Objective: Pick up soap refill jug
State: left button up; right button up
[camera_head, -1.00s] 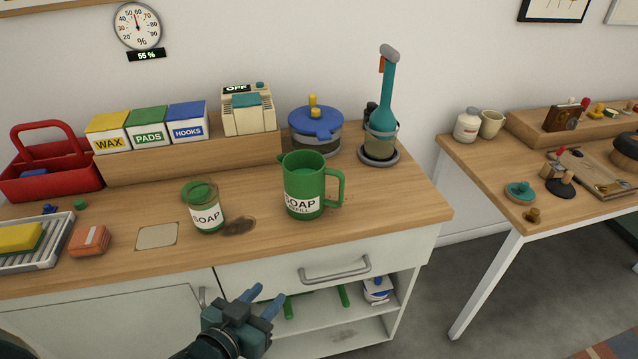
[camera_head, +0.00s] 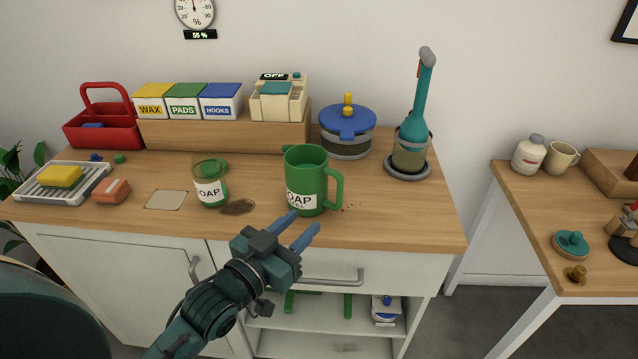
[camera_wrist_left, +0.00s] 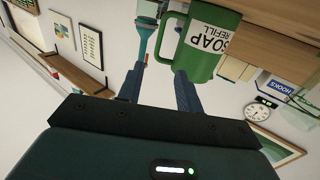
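The soap refill jug (camera_head: 309,178) is a green jug with a white label, upright near the front edge of the wooden counter, its handle to the right. My left gripper (camera_head: 304,227) is open, its two blue fingers pointing toward the jug's lower front from just in front of the counter edge. In the left wrist view the jug (camera_wrist_left: 207,45) appears upside down, beyond the fingers (camera_wrist_left: 160,80), with its handle at the left. The gap between the fingers looks empty. My right gripper is not in view.
A smaller soap jar (camera_head: 210,184) stands left of the jug, with a dark stain (camera_head: 238,207) between. Behind are a blue-lidded pot (camera_head: 347,133) and a teal brush in its holder (camera_head: 409,150). A drawer handle (camera_head: 333,279) lies below the counter edge.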

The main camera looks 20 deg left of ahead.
aim_at(337, 193)
pick_arm(q)
jog(key=x, duration=0.7)
jog(key=shift+r+p, duration=0.2)
jog(key=shift+p, duration=0.1)
jog(key=shift+f+x, duration=0.2)
jog(key=shift+x, duration=0.85)
jog(key=shift+f+x, duration=0.15)
jog(key=shift+x, duration=0.9)
jog(key=shift+f+x, duration=0.2)
jog(key=shift+x, duration=0.85)
jog(key=shift+d, duration=0.2)
jog(key=shift+c, duration=0.4)
grip_shut()
jog(key=shift+r, duration=0.15)
